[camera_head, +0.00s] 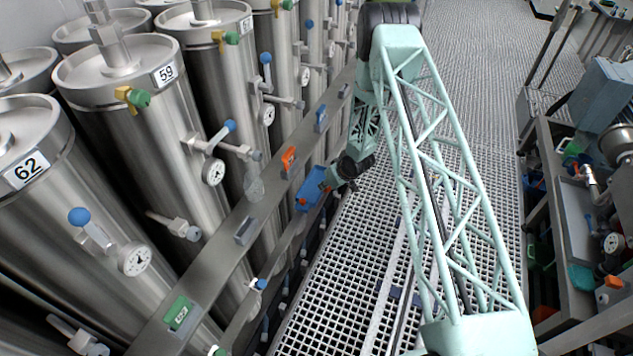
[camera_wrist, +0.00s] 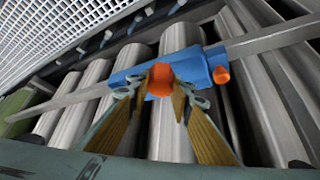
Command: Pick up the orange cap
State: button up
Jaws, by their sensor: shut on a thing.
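In the wrist view, the orange cap (camera_wrist: 161,79) sits between the two tan fingers of my gripper (camera_wrist: 161,92), whose tips are closed on its sides. Just behind it is a blue holder (camera_wrist: 188,66); I cannot tell whether the cap still touches it. In the head view, my gripper (camera_head: 331,182) is beside the blue holder (camera_head: 311,187) at the rail. The cap is too small there to make out clearly.
A second orange piece (camera_wrist: 221,75) is at the holder's right end. An orange bracket (camera_head: 289,160) and a blue one (camera_head: 320,119) are on the metal rail (camera_head: 215,262). Steel vessels (camera_head: 150,130) stand left; grating (camera_head: 350,265) lies right of the rail.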

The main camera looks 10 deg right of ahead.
jog(key=s+d+p, duration=0.1)
jog(key=s+d, duration=0.6)
jog(key=d, duration=0.2)
jog(key=shift+d, duration=0.25)
jog(key=shift+s, duration=0.1)
dwell(0.4)
jog(key=s+a+r+m, duration=0.1)
jog(key=s+a+r, duration=0.1)
jog(key=r, duration=1)
jog(key=s+a+r+m+h, duration=0.1)
jog(key=s+a+r, duration=0.2)
jog(key=r, duration=1)
jog(key=s+a+r+m+h, duration=0.1)
jog(key=a+r, duration=0.3)
jog(key=r, duration=0.8)
jog(key=shift+s+r+m, duration=0.35)
jog(key=shift+s+m, duration=0.05)
jog(key=shift+s, duration=0.5)
jog(key=shift+s, duration=0.1)
